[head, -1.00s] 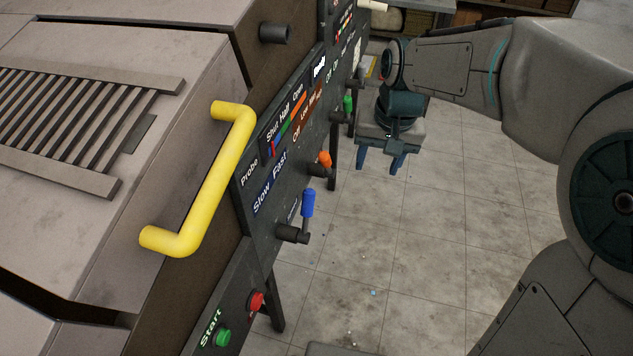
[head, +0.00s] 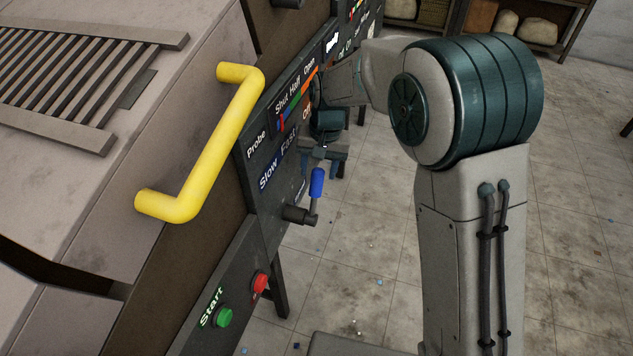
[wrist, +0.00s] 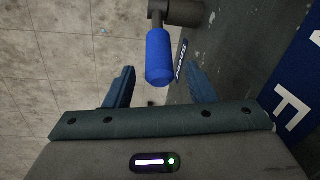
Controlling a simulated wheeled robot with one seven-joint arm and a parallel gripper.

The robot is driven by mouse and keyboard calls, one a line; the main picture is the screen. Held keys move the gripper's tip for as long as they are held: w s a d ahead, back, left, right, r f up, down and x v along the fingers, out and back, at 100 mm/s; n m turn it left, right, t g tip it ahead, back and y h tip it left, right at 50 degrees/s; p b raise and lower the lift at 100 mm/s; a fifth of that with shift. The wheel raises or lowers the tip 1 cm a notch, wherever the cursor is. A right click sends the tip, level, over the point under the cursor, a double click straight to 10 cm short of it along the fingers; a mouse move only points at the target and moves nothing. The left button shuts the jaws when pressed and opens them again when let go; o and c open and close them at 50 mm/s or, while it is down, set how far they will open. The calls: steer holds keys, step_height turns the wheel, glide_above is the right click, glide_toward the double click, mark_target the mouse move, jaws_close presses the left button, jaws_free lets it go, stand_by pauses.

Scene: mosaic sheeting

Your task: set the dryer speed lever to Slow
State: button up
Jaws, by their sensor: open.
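The dryer speed lever (head: 316,184) has a blue grip on a dark crank and hub, below the "Slow Fast" label (head: 277,165) on the black panel. Its grip points up, tilted slightly right. On the label, Slow is to the left and Fast to the right. My gripper (head: 324,163) is open, just behind and above the lever in the head view, partly overlapped by it. In the wrist view the blue grip (wrist: 159,57) shows between and beyond the open fingertips (wrist: 162,75). I see no contact; the exact gap is unclear.
A yellow handle (head: 205,150) juts from the machine's cover. Green (head: 223,317) and red (head: 260,283) buttons sit lower on the panel. More labelled controls line the panel's far end, partly hidden by my arm. The tiled floor (head: 375,270) to the right is open.

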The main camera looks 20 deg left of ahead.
mark_target(317, 182)
steer(key=f, duration=0.5)
steer(key=shift+a, duration=0.25)
steer(key=shift+s, duration=0.1)
jaws_close()
